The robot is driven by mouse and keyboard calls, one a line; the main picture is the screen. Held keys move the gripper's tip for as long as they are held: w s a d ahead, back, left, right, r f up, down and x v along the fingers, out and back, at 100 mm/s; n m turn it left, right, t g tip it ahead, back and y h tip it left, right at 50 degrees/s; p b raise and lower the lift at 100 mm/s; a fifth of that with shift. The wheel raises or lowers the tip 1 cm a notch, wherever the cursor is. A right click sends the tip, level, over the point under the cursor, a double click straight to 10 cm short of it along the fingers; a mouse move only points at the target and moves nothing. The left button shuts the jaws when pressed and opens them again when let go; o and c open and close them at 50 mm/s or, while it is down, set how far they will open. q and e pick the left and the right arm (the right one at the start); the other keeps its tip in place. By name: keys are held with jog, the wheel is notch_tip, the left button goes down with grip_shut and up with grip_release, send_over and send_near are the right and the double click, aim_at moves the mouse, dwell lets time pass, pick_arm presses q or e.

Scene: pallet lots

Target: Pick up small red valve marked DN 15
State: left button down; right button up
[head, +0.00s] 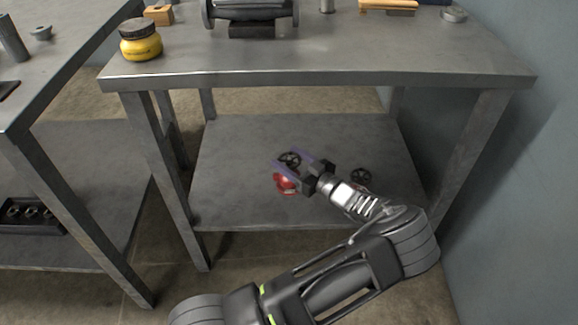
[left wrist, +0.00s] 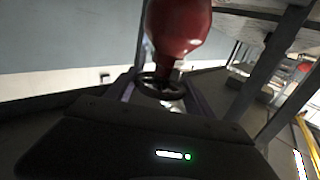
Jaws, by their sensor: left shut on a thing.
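My left gripper (head: 288,167) is under the tabletop, in front of or over the lower shelf (head: 235,140). It is shut on a red valve (head: 285,183) with a black handwheel. In the left wrist view the red valve body (left wrist: 178,28) fills the upper middle, beyond the fingers, and its black handwheel (left wrist: 160,90) is between the fingers. I cannot read a DN 15 mark. It is hard to tell whether the valve touches the shelf. My right gripper is not in view.
Another black handwheel (head: 361,176) is on the lower shelf, right of my gripper, partly hidden by my arm. The tabletop (head: 320,62) is above, with a yellow jar (head: 140,45) at its left. Table legs stand at both sides, and a wall (head: 530,150) is at right.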

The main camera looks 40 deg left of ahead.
pick_arm(q)
jog(key=shift+r, duration=1.35)
